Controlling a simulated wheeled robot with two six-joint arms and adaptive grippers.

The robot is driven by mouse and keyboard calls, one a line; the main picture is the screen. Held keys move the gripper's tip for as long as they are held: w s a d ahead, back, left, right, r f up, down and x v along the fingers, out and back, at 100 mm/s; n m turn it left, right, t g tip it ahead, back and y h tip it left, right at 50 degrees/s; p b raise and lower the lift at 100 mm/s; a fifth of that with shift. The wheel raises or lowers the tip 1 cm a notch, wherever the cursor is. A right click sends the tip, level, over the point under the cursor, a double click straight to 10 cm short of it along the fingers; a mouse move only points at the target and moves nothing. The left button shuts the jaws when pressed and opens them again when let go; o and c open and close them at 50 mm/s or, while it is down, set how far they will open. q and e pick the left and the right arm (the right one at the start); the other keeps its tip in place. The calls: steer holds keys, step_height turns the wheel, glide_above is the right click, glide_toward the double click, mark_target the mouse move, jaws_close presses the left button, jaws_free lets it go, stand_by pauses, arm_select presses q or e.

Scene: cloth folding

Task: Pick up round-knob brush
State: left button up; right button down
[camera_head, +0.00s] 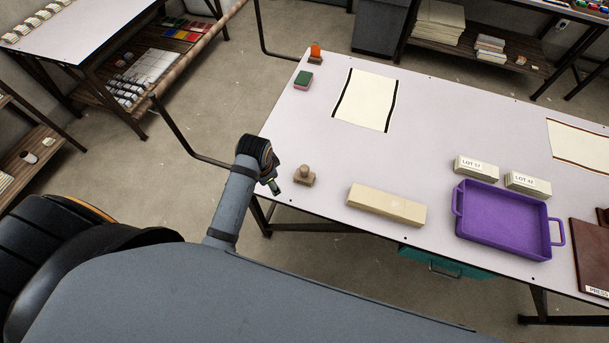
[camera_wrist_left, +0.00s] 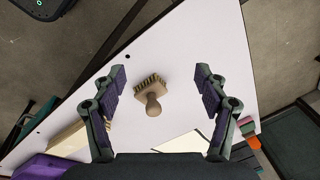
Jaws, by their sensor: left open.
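The round-knob brush (camera_head: 304,176) stands on the white table near its left front edge, with a tan wooden body, a round knob on top and dark bristles below. In the left wrist view the brush (camera_wrist_left: 152,95) lies between the two open fingers, apart from both. My left gripper (camera_head: 275,186) is just left of the brush in the head view; its open fingers also show in the left wrist view (camera_wrist_left: 160,88). Nothing is held in it. My right gripper is not in view.
A pale wooden block (camera_head: 386,205) lies right of the brush. A purple tray (camera_head: 505,249) and two labelled boxes, LOT 17 (camera_head: 476,168) and LOT 42 (camera_head: 527,184), stand farther right. A green-topped sponge (camera_head: 303,80) and a framed sheet (camera_head: 366,99) lie farther back.

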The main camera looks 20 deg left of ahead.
mark_target(302, 166)
arm_select(q)
steer(key=w+d+m, duration=0.2)
steer(key=w+m, duration=0.1)
steer(key=w+d+m+g, duration=0.1)
steer(key=w+d+m, duration=0.1)
steer(key=w, duration=0.1)
steer(key=w+d+m, duration=0.2)
steer(key=w+m, duration=0.1)
steer(key=w, duration=0.1)
steer(key=shift+d+f+m+g+h, duration=0.15)
steer(key=shift+d+m+g+h, duration=0.15)
steer(key=shift+d+h, duration=0.1)
steer(key=shift+w+d+m, duration=0.3)
steer(key=shift+w, duration=0.05)
step_height(302, 166, down, 5)
steer(key=shift+f, duration=0.1)
steer(key=shift+s+d+f, duration=0.1)
steer(key=shift+d+f, duration=0.1)
steer(key=shift+f, duration=1.1)
steer(key=shift+d+f, duration=0.2)
steer(key=shift+f, duration=1.1)
steer(key=c, duration=1.4)
steer(key=shift+r, duration=0.15)
